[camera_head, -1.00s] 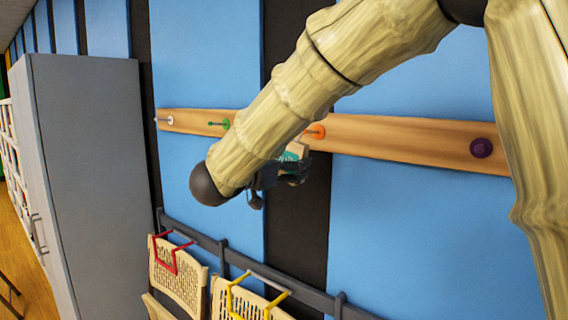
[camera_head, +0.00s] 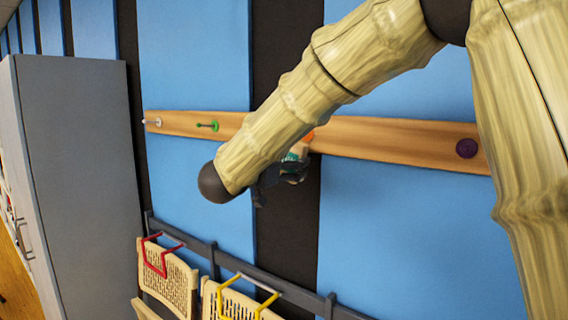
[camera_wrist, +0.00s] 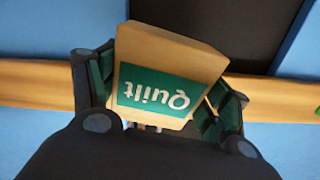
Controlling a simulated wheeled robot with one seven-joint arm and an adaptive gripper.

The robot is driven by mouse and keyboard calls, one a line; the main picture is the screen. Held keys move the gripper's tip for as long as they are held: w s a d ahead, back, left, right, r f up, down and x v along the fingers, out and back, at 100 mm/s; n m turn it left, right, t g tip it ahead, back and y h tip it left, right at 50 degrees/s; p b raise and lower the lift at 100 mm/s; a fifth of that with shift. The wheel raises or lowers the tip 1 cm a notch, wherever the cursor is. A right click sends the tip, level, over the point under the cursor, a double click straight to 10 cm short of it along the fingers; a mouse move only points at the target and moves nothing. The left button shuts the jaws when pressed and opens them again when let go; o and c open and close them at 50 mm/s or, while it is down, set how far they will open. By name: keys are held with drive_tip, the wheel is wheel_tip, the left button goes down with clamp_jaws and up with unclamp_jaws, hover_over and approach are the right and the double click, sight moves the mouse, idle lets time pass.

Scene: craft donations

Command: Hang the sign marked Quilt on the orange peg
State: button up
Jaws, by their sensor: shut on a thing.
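The sign marked Quilt (camera_wrist: 165,68) is a tan block with a green label, and the lettering is upside down in the wrist view. My gripper (camera_wrist: 160,105) is shut on it, with a finger on each side. In the head view my gripper (camera_head: 280,178) and the sign (camera_head: 297,152) are small and mostly behind my arm, in front of the wall rail. The orange peg (camera_head: 308,137) shows only in part, just above the sign. I cannot tell whether the sign touches the peg. The peg is not visible in the wrist view.
The wooden rail (camera_head: 390,143) also carries a green peg (camera_head: 213,126), a white peg (camera_head: 157,122) and a purple peg (camera_head: 466,148). Below hang folded chairs on red (camera_head: 163,261) and yellow (camera_head: 226,300) hooks. A grey cabinet (camera_head: 80,170) stands at left.

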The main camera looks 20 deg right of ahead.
drive_tip(key=shift+w+d, duration=0.35)
drive_tip(key=shift+d, duration=0.15)
drive_tip(key=shift+w+d+f, duration=0.4)
drive_tip(key=shift+d+f, duration=0.1)
drive_tip(key=shift+f, duration=0.05)
idle(0.4)
drive_tip(key=o, duration=1)
